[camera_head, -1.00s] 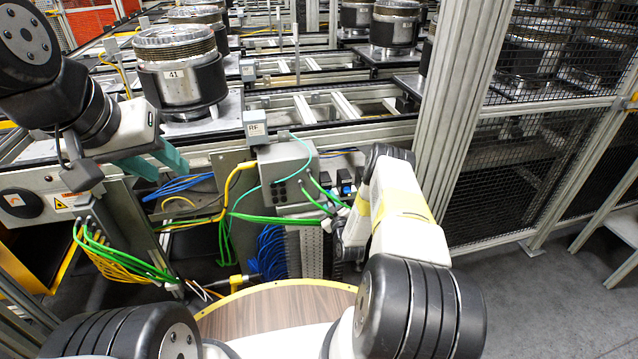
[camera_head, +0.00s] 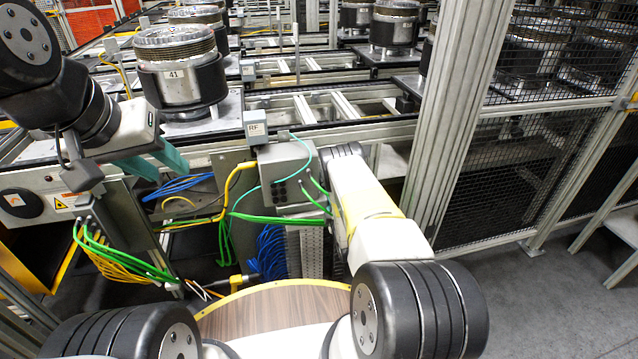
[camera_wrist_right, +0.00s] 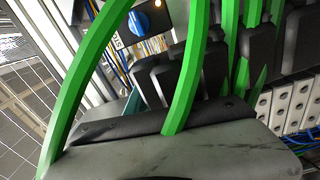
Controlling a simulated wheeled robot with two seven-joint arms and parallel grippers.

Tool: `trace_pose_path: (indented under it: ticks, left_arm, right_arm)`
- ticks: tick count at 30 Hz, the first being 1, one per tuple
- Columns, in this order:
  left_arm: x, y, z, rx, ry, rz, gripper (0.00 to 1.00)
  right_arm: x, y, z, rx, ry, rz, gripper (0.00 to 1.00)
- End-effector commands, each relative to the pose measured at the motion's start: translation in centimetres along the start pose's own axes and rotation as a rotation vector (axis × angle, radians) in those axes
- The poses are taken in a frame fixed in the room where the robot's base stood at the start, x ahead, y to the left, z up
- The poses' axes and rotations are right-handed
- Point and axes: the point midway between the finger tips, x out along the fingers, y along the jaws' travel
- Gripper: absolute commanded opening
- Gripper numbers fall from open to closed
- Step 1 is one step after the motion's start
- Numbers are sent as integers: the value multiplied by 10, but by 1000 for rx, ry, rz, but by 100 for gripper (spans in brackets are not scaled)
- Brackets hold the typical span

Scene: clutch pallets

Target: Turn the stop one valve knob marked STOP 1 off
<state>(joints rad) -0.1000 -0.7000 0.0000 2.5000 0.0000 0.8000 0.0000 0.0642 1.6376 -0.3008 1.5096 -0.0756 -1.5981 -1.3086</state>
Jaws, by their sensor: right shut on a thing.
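A blue knob on a black housing (camera_wrist_right: 137,22) shows at the top of the right wrist view, apart from my gripper. No STOP 1 marking can be read. In the head view my right arm covers this gripper and the knobs. My left gripper (camera_head: 156,163), with teal fingers spread, is open and empty at the left, above the conveyor edge.
Green cables (camera_wrist_right: 92,75) cross close in front of my right gripper. A grey box (camera_head: 284,172) with cables stands left of my right arm. A metal post (camera_head: 452,120) and mesh fence (camera_head: 545,160) stand to the right. A wooden round top (camera_head: 275,315) lies in front.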

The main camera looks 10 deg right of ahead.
Motion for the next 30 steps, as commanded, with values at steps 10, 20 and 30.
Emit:
trace_pose_path:
  ticks: [10, 20, 30]
  left_arm:
    - [0, 0, 0, 0, 0, 0, 36]
    - [0, 0, 0, 0, 0, 0, 36]
    - [0, 0, 0, 0, 0, 0, 36]
  right_arm:
    - [-1, -1, 0, -122, -1, -2, 0]
    - [-1, -1, 1, -141, -2, -2, 0]
    - [-1, -1, 1, -140, -1, -2, 49]
